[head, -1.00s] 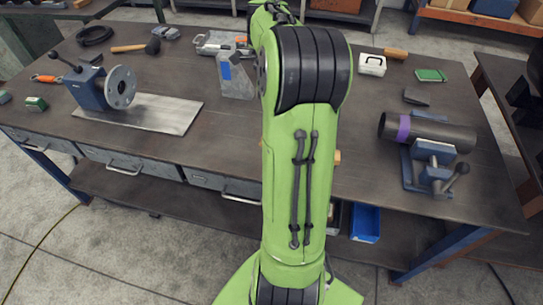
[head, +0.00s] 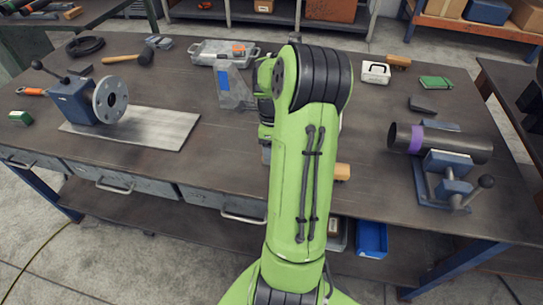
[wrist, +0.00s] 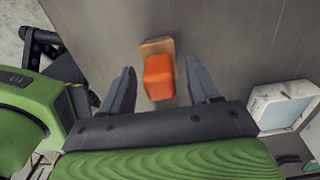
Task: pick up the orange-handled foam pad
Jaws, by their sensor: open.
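In the wrist view the foam pad shows a bright orange handle (wrist: 159,77) on a tan base (wrist: 156,46), lying on the dark tabletop. My gripper (wrist: 163,88) is open. One finger is on each side of the orange handle, with a visible gap on both sides, and nothing is held. I cannot tell the exact height of the fingertips above the table. In the head view my arm hides the gripper. A tan block (head: 342,172) shows just right of my arm near the table's front edge; it may be the pad's base, with its handle hidden.
A vise holding a dark pipe (head: 440,142) stands at the right. A blue flange fixture (head: 80,102) and metal plate (head: 150,128) are at the left. A white case (head: 376,72) and a clear tray (head: 210,52) lie farther back. Table around the pad is clear.

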